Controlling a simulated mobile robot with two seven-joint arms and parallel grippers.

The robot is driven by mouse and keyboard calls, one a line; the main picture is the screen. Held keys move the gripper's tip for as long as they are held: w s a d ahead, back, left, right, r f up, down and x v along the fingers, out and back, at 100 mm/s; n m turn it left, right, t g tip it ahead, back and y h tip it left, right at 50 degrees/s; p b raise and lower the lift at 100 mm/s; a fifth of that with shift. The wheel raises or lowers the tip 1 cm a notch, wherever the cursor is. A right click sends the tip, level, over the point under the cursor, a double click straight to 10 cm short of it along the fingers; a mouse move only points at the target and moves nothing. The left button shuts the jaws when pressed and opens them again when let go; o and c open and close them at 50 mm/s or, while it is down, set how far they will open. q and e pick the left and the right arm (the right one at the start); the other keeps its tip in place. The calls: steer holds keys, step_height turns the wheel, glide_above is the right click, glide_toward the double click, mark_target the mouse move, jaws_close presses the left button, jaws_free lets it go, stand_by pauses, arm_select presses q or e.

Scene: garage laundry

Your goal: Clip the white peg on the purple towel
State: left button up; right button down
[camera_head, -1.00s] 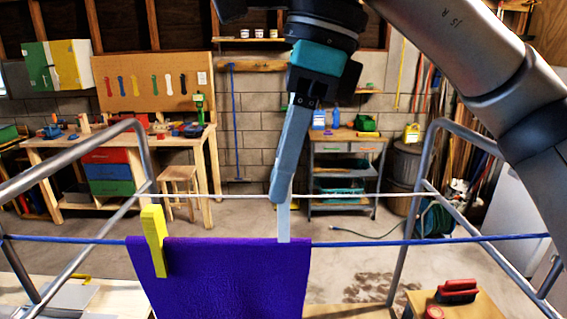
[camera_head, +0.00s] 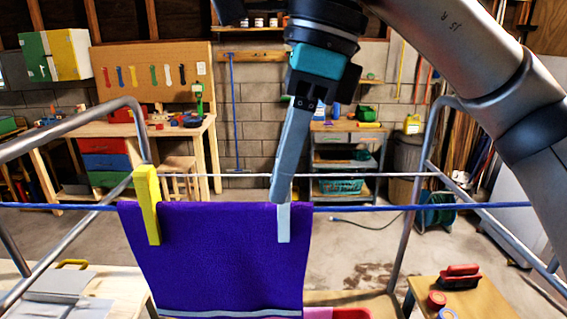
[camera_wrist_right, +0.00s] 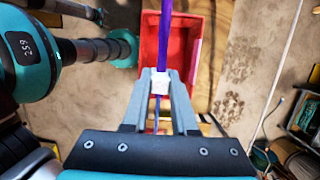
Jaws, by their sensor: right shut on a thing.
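The purple towel (camera_head: 220,262) hangs over the blue line of a metal rack. A yellow peg (camera_head: 149,205) sits on its left top edge. The white peg (camera_head: 284,225) is at the towel's right top edge, its lower part in front of the cloth. My right gripper (camera_head: 279,195) is above the line and shut on the white peg. In the right wrist view the gripper (camera_wrist_right: 160,78) holds the white peg (camera_wrist_right: 160,84) over the towel's thin edge (camera_wrist_right: 166,35). The fingers hide the peg's upper part in the head view. My left gripper is out of view.
The blue line (camera_head: 400,208) runs across the metal rack (camera_head: 425,165). A red bin (camera_wrist_right: 190,40) is on the floor below the towel. A small wooden table (camera_head: 460,295) with red items stands at right. A workbench (camera_head: 180,130) stands behind at left.

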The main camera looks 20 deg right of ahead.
steer(key=shift+f, duration=0.45)
steer(key=c, duration=0.6)
jaws_free()
steer(key=shift+r, duration=0.1)
steer(key=shift+w, duration=0.1)
steer(key=shift+d+r, duration=0.15)
steer(key=shift+r, duration=0.4)
steer(key=p+v, duration=0.4)
steer(key=v, duration=1)
